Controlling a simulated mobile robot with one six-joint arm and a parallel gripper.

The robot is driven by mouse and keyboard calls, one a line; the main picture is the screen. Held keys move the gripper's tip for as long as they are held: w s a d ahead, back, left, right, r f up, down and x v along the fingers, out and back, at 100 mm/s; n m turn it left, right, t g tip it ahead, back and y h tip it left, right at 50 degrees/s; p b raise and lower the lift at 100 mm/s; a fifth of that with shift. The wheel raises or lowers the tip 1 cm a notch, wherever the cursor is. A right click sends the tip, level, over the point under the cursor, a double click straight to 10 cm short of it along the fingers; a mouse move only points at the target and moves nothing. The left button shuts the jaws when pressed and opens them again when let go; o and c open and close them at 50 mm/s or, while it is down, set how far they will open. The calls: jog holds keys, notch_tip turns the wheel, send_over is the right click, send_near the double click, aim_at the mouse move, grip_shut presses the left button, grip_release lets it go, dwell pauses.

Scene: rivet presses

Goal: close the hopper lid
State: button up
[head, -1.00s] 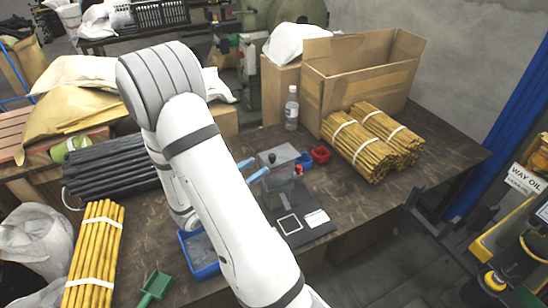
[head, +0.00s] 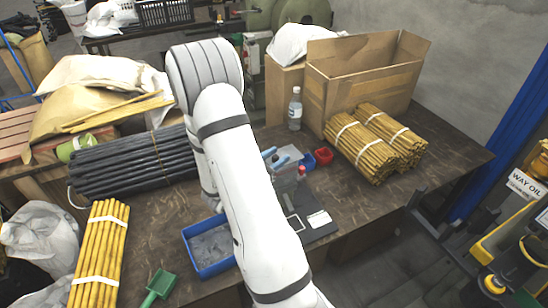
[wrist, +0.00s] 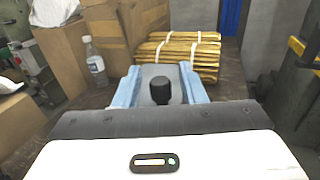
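The small grey press stands on the dark workbench, mostly hidden behind my arm in the head view. Its grey hopper lid (head: 289,153) shows at the top. In the wrist view a grey plate (wrist: 152,72), which looks like the lid, lies ahead with a black knob (wrist: 160,90) in front of it. My gripper (head: 275,158) has light-blue fingers at the press's left side. In the wrist view the gripper (wrist: 160,84) is open, with the knob between its fingers and visible gaps on both sides. I cannot tell the lid's exact angle.
Tied yellow rods (head: 375,143) and an open carton (head: 365,75) are to the right. A blue tray (head: 209,246) sits left of my arm, near a green scoop (head: 159,287).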

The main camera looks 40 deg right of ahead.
grip_shut()
jog(key=shift+d, duration=0.1)
dwell(0.3)
